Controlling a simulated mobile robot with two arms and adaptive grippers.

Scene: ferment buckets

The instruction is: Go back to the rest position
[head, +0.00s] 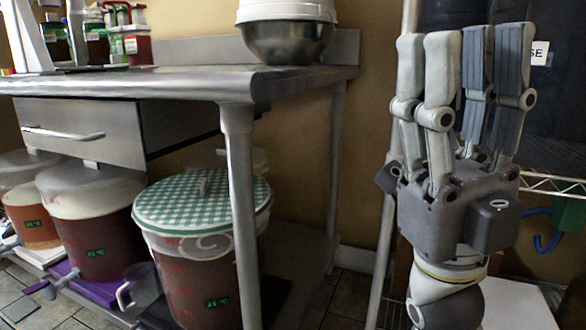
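My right gripper (462,40) is raised at the right of the head view with its fingers pointing up. Its fingers stand apart, with the dark inner pads of the farther ones showing, and nothing is held between them. It is clear of the table and the buckets. My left gripper is not in view.
A metal table (160,82) with a drawer (80,130) fills the left and centre. A steel bowl (288,42) stands on it, with jars at the back left. Below are a bucket with a green checked cover (200,285) and other lidded buckets (95,235). A wire shelf (552,184) is at right.

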